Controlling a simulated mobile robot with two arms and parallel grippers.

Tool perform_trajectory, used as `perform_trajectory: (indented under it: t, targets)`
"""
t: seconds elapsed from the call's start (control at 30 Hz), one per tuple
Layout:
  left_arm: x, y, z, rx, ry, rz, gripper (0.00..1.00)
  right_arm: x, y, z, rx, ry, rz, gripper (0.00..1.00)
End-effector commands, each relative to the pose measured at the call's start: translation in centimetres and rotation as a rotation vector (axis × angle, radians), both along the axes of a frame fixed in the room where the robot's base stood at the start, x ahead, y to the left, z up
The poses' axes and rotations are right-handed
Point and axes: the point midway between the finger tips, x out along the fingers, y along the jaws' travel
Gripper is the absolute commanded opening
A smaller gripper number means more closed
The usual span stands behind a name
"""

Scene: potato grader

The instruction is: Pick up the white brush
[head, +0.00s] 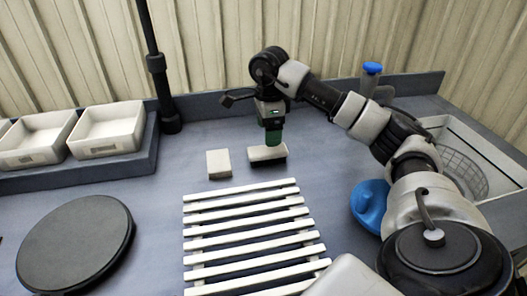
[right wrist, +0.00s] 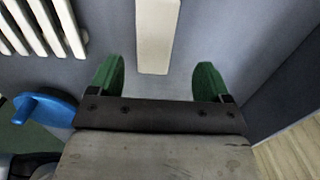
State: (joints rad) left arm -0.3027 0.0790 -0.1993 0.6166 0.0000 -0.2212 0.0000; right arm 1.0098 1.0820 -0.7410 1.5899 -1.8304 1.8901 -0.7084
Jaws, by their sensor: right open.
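The white brush (head: 262,154) lies on the grey-blue worktop behind the slatted rack. It has a pale top and a dark lower side. My right gripper (head: 273,138) points down just over its right part in the head view. In the right wrist view the gripper (right wrist: 160,84) is open, with its green fingers apart. A pale bar, which looks like the brush (right wrist: 157,35), reaches down from the top edge, lined up with the gap between the fingers. I cannot tell whether the gripper touches it. My left gripper is not in view.
A small pale block (head: 218,164) lies just left of the brush. A white slatted rack (head: 248,229) is in front. White trays (head: 108,130) and a dark round disc (head: 75,243) are at left. A blue object (head: 369,203) and a basin with a mesh basket (head: 459,172) are at right.

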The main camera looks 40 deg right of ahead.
Motion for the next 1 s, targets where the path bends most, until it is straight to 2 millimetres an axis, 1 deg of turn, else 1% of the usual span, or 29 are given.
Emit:
perform_trajectory:
  t: [0.03,0.1,0.27,0.5,0.6,0.87,1.0]
  targets:
    - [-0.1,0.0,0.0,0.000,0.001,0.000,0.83,0.0,0.0,-0.8,0.000,0.002,0.000,0.79]
    - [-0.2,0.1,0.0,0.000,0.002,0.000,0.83,0.0,0.0,-1.4,0.000,0.001,0.000,0.79]
    - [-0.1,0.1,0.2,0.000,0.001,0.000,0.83,-0.2,0.1,-2.5,0.000,0.001,0.000,0.79]
    - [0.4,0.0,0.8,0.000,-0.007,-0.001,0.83,-0.6,0.7,-6.0,0.001,0.002,0.000,0.79]
    - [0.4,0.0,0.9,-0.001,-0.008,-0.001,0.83,-0.5,0.7,-6.8,0.001,0.000,0.000,0.79]
    - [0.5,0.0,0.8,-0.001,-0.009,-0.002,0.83,-0.5,0.7,-7.1,0.000,-0.001,0.000,0.79]
    - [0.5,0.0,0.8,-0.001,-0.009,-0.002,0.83,-0.5,0.7,-7.1,0.000,-0.001,0.000,0.57]
